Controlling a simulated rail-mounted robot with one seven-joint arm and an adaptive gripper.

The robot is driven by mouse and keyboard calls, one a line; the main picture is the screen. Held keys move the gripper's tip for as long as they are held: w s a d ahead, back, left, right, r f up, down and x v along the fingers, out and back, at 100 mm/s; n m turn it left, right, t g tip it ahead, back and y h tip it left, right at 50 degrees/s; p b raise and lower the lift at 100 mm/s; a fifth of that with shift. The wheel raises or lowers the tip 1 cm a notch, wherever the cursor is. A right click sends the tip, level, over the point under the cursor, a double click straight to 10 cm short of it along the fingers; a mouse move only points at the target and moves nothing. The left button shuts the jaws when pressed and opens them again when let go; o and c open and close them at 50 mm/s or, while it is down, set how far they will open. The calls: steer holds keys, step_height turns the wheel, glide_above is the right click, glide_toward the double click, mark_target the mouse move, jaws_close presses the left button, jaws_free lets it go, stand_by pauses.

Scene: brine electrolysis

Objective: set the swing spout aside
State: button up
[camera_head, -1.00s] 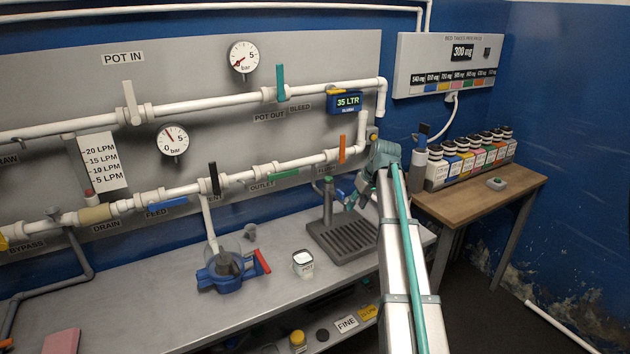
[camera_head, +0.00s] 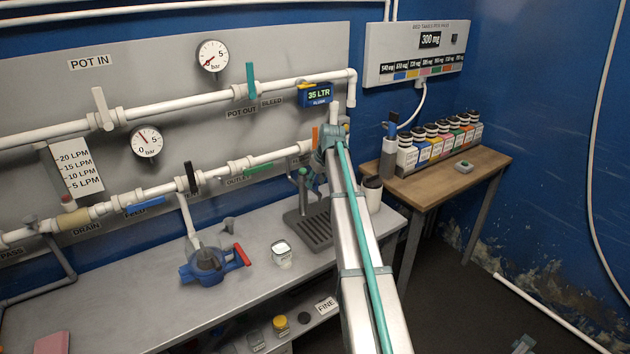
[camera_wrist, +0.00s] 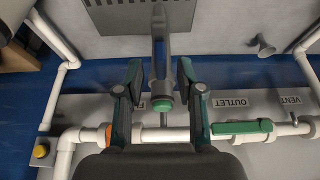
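The swing spout appears to be the grey upright post with a green cap (camera_wrist: 162,104) beside the drip tray (camera_wrist: 110,18) in the wrist view. My gripper (camera_wrist: 161,80) is open, one finger on each side of the post. A gap shows between each finger and the post. The gripper's depth along the post is hard to judge.
Wall pipes with a green outlet lever (camera_wrist: 242,127) and an orange valve handle (camera_wrist: 108,133) run close by. A white cup (camera_head: 372,193) stands right of my arm. A white tub (camera_head: 282,254) and a blue device with a red handle (camera_head: 205,265) stand left on the bench.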

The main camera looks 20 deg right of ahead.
steer(key=shift+w+a+f, duration=0.1)
steer(key=shift+w+f, duration=0.15)
steer(key=shift+f, duration=0.4)
jaws_close()
